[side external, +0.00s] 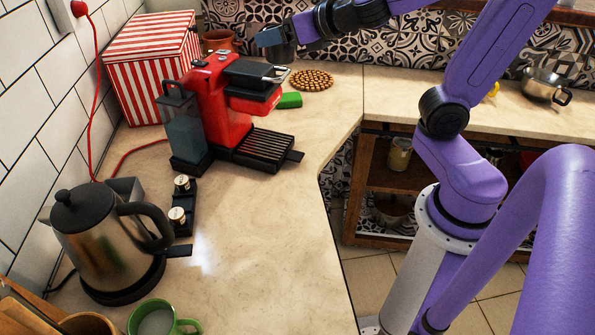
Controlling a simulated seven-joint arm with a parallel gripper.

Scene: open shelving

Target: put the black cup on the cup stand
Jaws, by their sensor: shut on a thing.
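My gripper (278,36) is at the top of the side external view, beyond the red coffee machine (206,95). It is shut on the black cup (284,53), which shows as a small dark shape below the fingers, partly hidden. The cup is small in the picture, and I cannot tell whether it touches the counter. A ribbed black tray (262,148) juts from the coffee machine's base toward the right, with nothing on it. No other part is clearly marked as a cup stand.
A round woven mat (312,79) and a green block (289,100) lie near the machine. A red-striped box (150,62) and brown pot (218,41) stand behind. A kettle (105,240) and green mug (160,318) are in front.

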